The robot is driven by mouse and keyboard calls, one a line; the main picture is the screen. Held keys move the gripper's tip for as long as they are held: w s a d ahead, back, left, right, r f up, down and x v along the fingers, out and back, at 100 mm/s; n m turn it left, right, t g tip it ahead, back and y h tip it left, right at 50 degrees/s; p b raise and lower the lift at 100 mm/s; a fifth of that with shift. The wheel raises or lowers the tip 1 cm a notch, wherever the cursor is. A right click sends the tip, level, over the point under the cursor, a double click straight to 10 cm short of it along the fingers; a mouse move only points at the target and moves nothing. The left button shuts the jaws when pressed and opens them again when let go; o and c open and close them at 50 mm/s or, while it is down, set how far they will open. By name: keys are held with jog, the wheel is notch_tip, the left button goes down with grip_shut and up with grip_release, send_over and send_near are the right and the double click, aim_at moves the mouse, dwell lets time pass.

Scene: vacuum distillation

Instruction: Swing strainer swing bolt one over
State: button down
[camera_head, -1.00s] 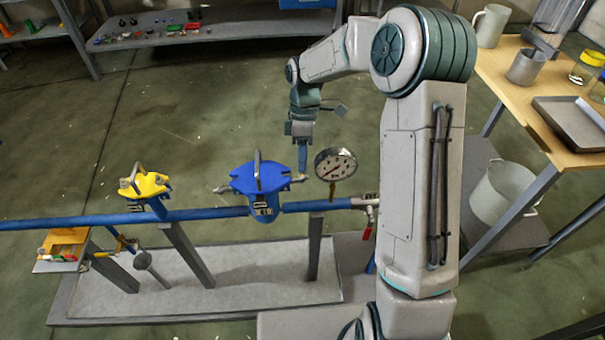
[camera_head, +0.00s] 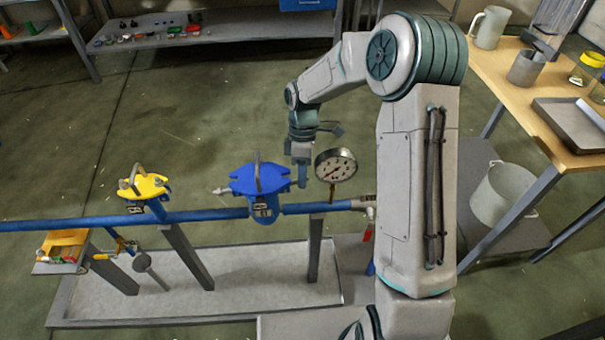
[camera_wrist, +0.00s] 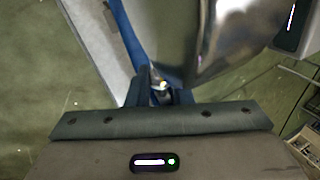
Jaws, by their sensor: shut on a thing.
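The blue strainer (camera_head: 262,198) sits in the blue pipe, with a lobed blue lid (camera_head: 259,181) and a grey handle arched over it. One metal swing bolt (camera_head: 222,190) sticks out at the lid's left. My gripper (camera_head: 302,184) points down at the lid's right, between strainer and gauge. In the wrist view my gripper (camera_wrist: 160,98) has its fingers close together around a small shiny metal end, the swing bolt (camera_wrist: 161,86) on that side. In the head view the fingers hide most of this bolt. A yellow-lidded strainer (camera_head: 145,187) stands on the pipe further left.
A round pressure gauge (camera_head: 336,166) stands close to the right of my gripper. The blue pipe (camera_head: 110,222) runs across on grey posts above a tray. A wooden bench (camera_head: 520,100) with vessels is at the right. Floor behind the pipe is clear.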

jog(key=shift+a+r+h+p, duration=0.5)
jog(key=shift+h+p, duration=0.1)
jog(key=shift+h, duration=0.3)
jog(key=shift+a+r+m+h+p, duration=0.2)
jog(key=shift+h+p, duration=0.1)
jog(key=shift+h, duration=0.35)
jog(key=shift+a+r+m+h+p, duration=0.1)
jog(key=shift+m+h+p, duration=0.15)
jog(key=shift+h, duration=0.4)
jog(key=c, duration=1.5)
grip_release()
jog(key=shift+c, duration=0.2)
jog(key=p+v, duration=0.1)
jog(key=v, duration=1.3)
